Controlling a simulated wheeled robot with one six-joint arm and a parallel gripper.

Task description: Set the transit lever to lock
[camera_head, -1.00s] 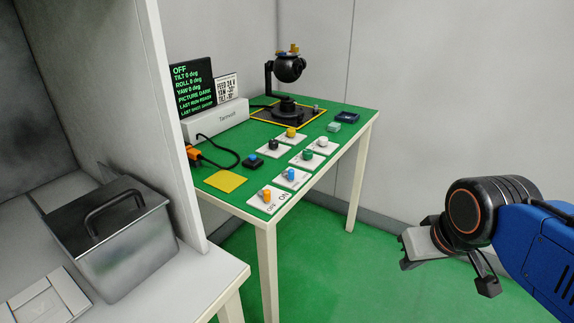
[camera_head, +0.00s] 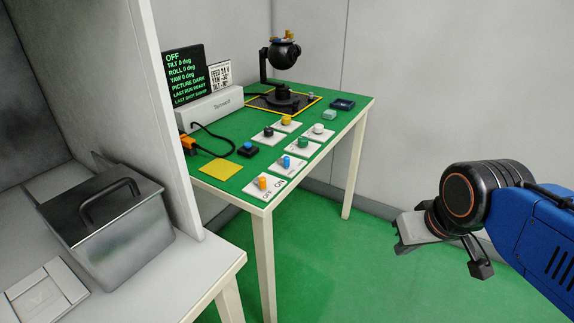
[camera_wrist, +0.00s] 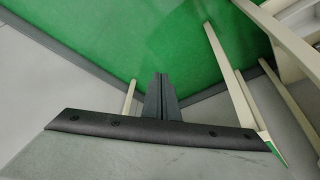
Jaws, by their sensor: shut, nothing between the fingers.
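A black gimbal camera (camera_head: 286,54) stands on a dark base plate (camera_head: 268,103) with a yellow border at the far end of the green table (camera_head: 226,124). Small gold parts show on top of the camera; I cannot tell which part is the transit lever or how it is set. My gripper (camera_head: 398,235) hangs at the right of the head view, off the table and well apart from it. In the wrist view the fingers (camera_wrist: 161,92) are together and empty, above the green floor.
White plates with coloured knobs (camera_head: 287,163) line the table, the front one marked OFF and ON. A dark display (camera_head: 186,77) reads OFF. A grey bin (camera_head: 108,225) stands on the near left bench. Green floor (camera_head: 330,255) lies open between table and arm.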

